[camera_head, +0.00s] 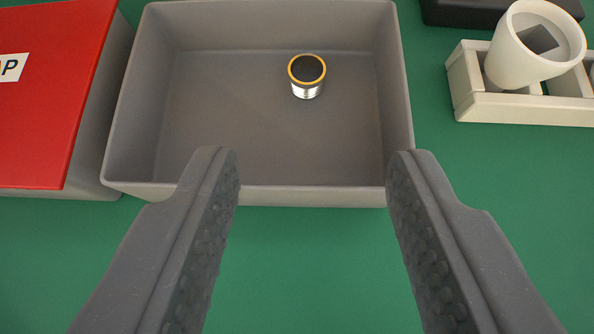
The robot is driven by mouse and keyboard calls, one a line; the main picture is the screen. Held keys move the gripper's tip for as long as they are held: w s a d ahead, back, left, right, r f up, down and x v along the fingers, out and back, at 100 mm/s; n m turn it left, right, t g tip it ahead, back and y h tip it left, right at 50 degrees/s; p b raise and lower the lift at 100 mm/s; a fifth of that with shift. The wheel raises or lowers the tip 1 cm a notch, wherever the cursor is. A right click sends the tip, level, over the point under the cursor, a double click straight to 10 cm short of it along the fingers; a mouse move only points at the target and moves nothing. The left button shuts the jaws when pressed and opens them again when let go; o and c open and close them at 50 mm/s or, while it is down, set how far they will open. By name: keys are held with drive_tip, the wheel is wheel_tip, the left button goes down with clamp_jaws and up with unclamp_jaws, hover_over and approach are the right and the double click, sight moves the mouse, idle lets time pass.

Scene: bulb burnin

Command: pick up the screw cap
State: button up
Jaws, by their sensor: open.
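The screw cap (307,76) is small, with a silvery threaded side and a dark top ringed in yellow-orange. It stands inside a grey open tray (397,110), right of the tray's middle and toward its far wall. My gripper (313,165) is open and empty. Its two dark grey fingers reach in from the bottom of the picture, with their tips by the tray's near wall. The cap lies beyond the fingertips, roughly between them in the picture, and is not touched.
A red-topped grey box (50,100) with partly cut-off lettering stands left of the tray. A cream rack (520,108) with a tilted white cup (515,65) is at right. A black object (465,12) lies behind it. The green surface (310,270) in front is clear.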

drive_tip(key=f, duration=0.2)
drive_tip(key=b, duration=0.1)
approach(301, 67)
drive_tip(key=shift+w+d+f, duration=0.25)
drive_tip(key=shift+w, duration=0.2)
drive_tip(key=shift+a+b+x, duration=0.15)
drive_tip(key=shift+b+x, duration=0.15)
drive_tip(key=shift+x, duration=1.1)
drive_tip(key=shift+a+b+x, duration=0.1)
drive_tip(key=shift+b+x, duration=0.15)
drive_tip(key=shift+x, duration=1.2)
drive_tip(key=shift+w+f, duration=0.15)
drive_tip(key=shift+f, duration=0.05)
drive_tip(key=c, duration=0.9)
